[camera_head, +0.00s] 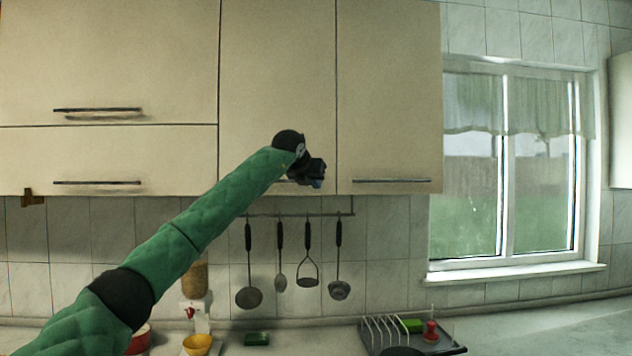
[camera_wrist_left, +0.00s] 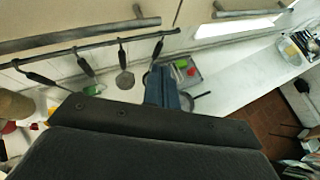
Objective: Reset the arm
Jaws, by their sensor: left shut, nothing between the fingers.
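My left arm, in a green sleeve, reaches up from the lower left in the head view. My left gripper (camera_head: 316,182) is raised in front of the lower edge of the beige wall cabinets (camera_head: 275,90). It is small and dark there. In the left wrist view its blue-grey fingers (camera_wrist_left: 162,88) are together, with nothing between them. The gripper looks apart from the counter and from the hanging utensils. My right gripper shows in neither view.
A ladle (camera_head: 249,297) and other utensils hang from a rail (camera_head: 300,214) under the cabinets. A dish rack (camera_head: 382,330), a yellow bowl (camera_head: 198,345) and a dispenser (camera_head: 194,280) stand on the counter. A window (camera_head: 505,170) is at right. The counter at right (camera_head: 560,325) is clear.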

